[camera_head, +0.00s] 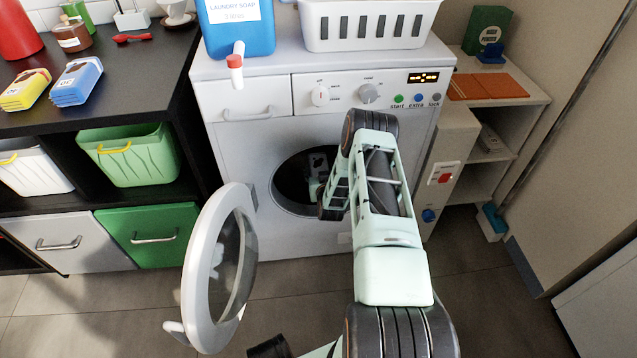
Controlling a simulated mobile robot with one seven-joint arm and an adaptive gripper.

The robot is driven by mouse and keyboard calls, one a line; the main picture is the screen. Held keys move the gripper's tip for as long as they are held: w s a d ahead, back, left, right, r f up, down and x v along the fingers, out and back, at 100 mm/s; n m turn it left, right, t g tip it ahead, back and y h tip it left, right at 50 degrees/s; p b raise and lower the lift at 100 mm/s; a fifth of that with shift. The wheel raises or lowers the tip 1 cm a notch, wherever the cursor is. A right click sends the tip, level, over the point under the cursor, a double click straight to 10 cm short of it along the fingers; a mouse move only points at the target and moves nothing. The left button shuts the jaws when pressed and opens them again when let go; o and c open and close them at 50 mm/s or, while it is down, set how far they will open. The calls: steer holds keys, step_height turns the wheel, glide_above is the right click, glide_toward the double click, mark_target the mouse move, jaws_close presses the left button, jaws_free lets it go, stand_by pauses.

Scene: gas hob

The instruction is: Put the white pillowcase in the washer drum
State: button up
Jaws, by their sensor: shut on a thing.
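The washer (225,150) stands in the middle of the view with its round door (205,262) swung wide open to the left. The dark drum opening (288,188) shows in its front. My arm reaches down to this opening from the right. My gripper (316,188) is at the opening, small and partly hidden by my wrist and the shadow. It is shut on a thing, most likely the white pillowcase. A pale patch shows in the dark drum, but the cloth's outline cannot be made out.
A blue laundry soap container (236,35) and a white basket (368,25) stand on the washer. A dark shelf unit (90,105) with bins is at left. A narrow cabinet (447,165) and shelves are at right. The open door fills the space left of my arm.

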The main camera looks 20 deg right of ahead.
step_height(320, 180, down, 7)
steer(key=shift+r+b, duration=0.1)
steer(key=shift+b, duration=1.05)
steer(key=shift+r, duration=0.1)
steer(key=o, duration=1.3)
steer(key=shift+c, duration=0.2)
steer(key=p+v, duration=0.5)
steer(key=v, duration=0.7)
